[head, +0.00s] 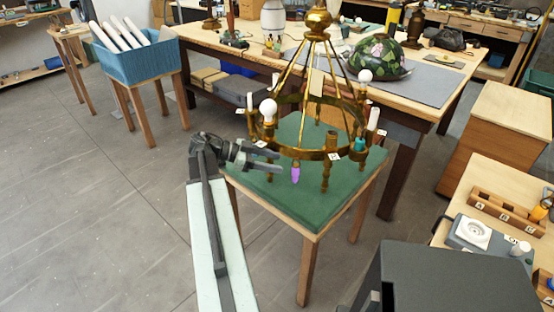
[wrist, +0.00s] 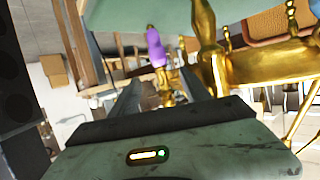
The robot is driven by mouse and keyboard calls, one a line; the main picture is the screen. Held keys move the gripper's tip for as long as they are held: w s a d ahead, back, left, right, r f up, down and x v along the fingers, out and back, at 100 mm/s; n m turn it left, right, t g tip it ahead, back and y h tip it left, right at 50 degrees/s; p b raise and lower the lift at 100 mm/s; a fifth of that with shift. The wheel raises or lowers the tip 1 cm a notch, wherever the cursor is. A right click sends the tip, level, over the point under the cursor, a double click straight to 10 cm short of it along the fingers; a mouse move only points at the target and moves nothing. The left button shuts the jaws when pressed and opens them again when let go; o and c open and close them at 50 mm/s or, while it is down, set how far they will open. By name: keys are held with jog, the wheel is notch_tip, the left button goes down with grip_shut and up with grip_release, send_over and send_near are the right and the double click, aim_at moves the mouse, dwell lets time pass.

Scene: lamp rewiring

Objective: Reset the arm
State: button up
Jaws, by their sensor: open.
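My gripper (head: 280,161) is open, its fingers reaching in from the left over the near left part of the green-topped table (head: 318,208). On that table stands a brass chandelier (head: 318,64) with a ring, several arms and white bulbs. A purple piece (head: 295,174) hangs from the near side of the ring, just right of my fingertips. In the wrist view the gripper (wrist: 162,85) is open, and the purple piece (wrist: 156,48) and brass parts (wrist: 207,45) lie beyond the fingers. I see nothing held between them.
A blue bin (head: 138,62) with white tubes stands on a stool at the left. A long workbench (head: 235,49) behind holds a patterned lamp shade (head: 378,54). A side table at the right carries a wooden rack (head: 505,212) and a grey device. The floor at the left is clear.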

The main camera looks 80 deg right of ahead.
jog(key=shift+s, duration=0.1)
jog(key=w+a+f+n+t, duration=0.3)
jog(key=w+a+f+n, duration=0.15)
jog(key=w+a, duration=0.4)
jog(key=w+a+f+n+t, duration=0.3)
jog(key=w+a+n, duration=0.25)
jog(key=w, duration=0.55)
jog(key=w+a+f+n+t, duration=0.25)
jog(key=w+a+n, duration=0.35)
jog(key=w, duration=0.4)
jog(key=w+a+f+n+t, duration=0.25)
jog(key=w+a+n, duration=0.35)
jog(key=a, duration=0.5)
jog(key=w+a+f+n+t+y, duration=0.15)
jog(key=a+n, duration=0.25)
jog(key=a, duration=0.6)
jog(key=w+a+f+n+y, duration=0.1)
jog(key=w+a+n+y, duration=0.15)
jog(key=a, duration=0.65)
jog(key=w+a+f+n+t+y, duration=0.1)
jog(key=w+a+n, duration=0.25)
jog(key=a, duration=0.65)
notch_tip(320, 180, up, 16)
jog(key=p, duration=1.5)
jog(key=shift+s+d, duration=0.3)
jog(key=shift+s, duration=0.1)
jog(key=shift+f, duration=0.1)
